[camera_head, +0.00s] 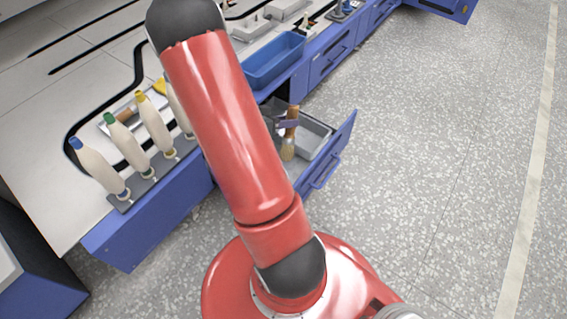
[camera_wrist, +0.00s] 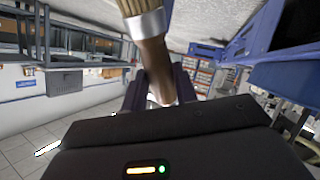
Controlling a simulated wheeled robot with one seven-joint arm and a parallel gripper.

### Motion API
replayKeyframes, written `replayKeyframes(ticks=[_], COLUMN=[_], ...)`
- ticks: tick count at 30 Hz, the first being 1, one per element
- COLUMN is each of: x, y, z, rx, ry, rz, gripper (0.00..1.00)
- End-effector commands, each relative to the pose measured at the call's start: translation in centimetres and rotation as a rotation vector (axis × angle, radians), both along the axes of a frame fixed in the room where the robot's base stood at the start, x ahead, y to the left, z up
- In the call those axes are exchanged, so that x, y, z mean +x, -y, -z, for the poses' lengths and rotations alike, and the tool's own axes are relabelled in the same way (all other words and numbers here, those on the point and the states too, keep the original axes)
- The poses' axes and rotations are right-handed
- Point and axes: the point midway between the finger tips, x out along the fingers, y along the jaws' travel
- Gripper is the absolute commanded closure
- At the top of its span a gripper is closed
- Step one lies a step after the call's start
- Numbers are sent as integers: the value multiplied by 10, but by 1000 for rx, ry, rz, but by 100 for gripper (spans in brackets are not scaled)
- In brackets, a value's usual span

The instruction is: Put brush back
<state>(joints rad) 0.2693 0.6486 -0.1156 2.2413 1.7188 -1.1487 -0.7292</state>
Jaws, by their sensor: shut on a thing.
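The brush (camera_head: 290,134) has a brown wooden handle and pale bristles and hangs bristles down over the open drawer in the head view. The drawer (camera_head: 331,157) has a blue front and a grey interior. My gripper (camera_head: 288,123) is shut on the brush's handle, mostly hidden behind my red arm. In the wrist view the brush (camera_wrist: 148,45) stands between the fingers of my gripper (camera_wrist: 160,85), with its metal band and bristles at the top edge. I cannot tell whether the bristles touch the drawer.
Several cone bobbins (camera_head: 100,168) with coloured tips stand on a grey strip at the left of the white worktop (camera_head: 40,150). A blue bin (camera_head: 273,60) sits on the worktop above the drawer. The speckled floor (camera_head: 440,150) to the right is clear.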

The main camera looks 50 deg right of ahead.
Motion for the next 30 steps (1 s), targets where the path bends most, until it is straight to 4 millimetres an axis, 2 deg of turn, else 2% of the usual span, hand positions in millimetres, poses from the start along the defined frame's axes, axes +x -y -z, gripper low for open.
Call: replayKeyframes(ticks=[1, 3, 10, 19, 25, 30], x=[-1, 0, 0, 0, 0, 0], y=[0, 0, 0, 0, 0, 0], z=[21, 40, 93, 117, 147, 151], rx=[2, 1, 1, 0, 0, -2], ry=[-5, -5, -3, -1, -1, 1], rz=[0, -1, -1, -2, -2, -2], gripper=[94, 94, 94, 94, 94, 94])
